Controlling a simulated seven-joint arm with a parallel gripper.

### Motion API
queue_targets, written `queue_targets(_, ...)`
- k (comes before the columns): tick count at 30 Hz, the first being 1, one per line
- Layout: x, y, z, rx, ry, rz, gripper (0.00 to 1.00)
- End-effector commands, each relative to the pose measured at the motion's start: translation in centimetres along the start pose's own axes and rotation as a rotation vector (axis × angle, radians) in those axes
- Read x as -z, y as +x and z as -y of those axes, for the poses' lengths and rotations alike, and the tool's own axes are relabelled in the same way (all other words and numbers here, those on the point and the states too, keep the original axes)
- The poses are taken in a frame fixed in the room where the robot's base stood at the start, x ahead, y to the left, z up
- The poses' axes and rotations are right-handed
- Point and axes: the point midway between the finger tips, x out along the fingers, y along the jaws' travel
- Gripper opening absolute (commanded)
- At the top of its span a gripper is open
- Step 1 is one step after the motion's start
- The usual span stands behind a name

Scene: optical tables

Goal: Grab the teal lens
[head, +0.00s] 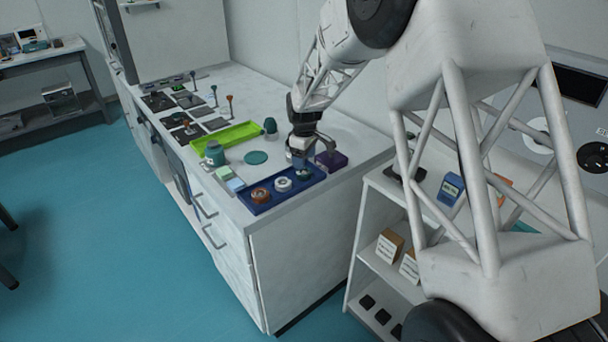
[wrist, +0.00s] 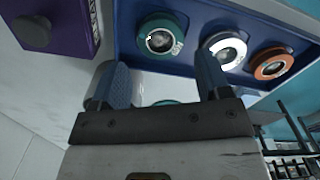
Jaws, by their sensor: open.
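The teal lens (head: 304,174) is a round ring with clear glass. It lies at the right end of a blue tray (head: 253,209), beside a white lens (head: 283,184) and an orange lens (head: 261,196). In the wrist view the teal lens (wrist: 162,38) shows whole, beyond the gap between my fingers. My gripper (head: 311,148) is above the tray's right end, apart from the lens. In the wrist view its two blue-grey fingers (wrist: 164,82) are spread with no lens between them.
A purple box (head: 331,160) stands close to the right of the tray, near my gripper. A lime green tray (head: 226,136), a teal disc (head: 256,158) and a teal mug-like item (head: 214,153) are behind. The bench's front edge is just before the blue tray.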

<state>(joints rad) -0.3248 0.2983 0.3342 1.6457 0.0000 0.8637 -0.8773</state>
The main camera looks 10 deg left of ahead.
Motion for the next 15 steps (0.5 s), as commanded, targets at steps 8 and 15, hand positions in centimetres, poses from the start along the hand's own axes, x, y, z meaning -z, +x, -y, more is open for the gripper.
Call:
queue_targets(8, 0.0, 0.2, 0.0, 0.000, 0.000, 0.000, 0.70)
queue_targets(15, 0.0, 2.3, 0.1, 0.002, 0.000, 0.001, 0.70)
